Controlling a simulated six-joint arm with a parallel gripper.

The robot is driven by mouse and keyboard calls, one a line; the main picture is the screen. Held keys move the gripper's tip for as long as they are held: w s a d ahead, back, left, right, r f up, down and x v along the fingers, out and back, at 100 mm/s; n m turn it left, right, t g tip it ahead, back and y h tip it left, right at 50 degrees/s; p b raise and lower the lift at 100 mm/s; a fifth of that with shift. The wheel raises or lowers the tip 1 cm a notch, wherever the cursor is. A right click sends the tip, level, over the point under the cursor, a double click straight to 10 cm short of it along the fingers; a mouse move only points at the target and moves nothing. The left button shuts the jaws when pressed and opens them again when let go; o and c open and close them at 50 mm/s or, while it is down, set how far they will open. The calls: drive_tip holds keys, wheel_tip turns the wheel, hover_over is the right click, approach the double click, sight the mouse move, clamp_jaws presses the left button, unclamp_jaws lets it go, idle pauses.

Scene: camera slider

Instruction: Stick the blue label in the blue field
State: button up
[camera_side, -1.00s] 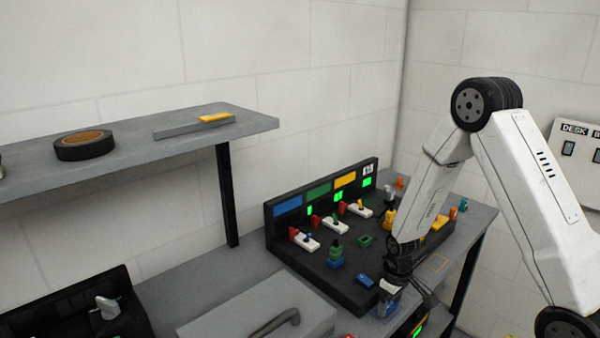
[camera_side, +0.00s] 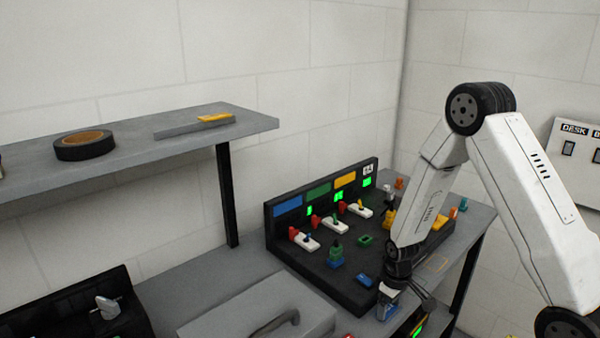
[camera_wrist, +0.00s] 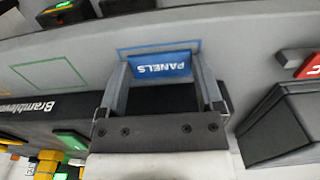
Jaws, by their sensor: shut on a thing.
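The blue label (camera_wrist: 161,66) reads "PANELS", upside down in the wrist view. My gripper (camera_wrist: 162,80) is shut on it, with one finger at each side. The blue field (camera_wrist: 135,48) is a thin blue outline on the grey surface. The label overlaps its lower part in the wrist view, and the outline's top edge shows beyond it. I cannot tell whether the label touches the surface. In the side view my gripper (camera_side: 393,287) is low at the front edge of the bench, and the field cannot be made out there.
A green outlined field (camera_wrist: 72,140) lies to the left in the wrist view, and a red label (camera_wrist: 310,66) to the right. A dark box (camera_wrist: 280,125) stands close to the right finger. The black switch panel (camera_side: 310,262) stands beside my gripper in the side view.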

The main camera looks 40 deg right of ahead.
sight(389, 311)
drive_tip(key=o, duration=0.9)
drive_tip(key=shift+r, duration=0.15)
drive_tip(key=shift+r, duration=3.75)
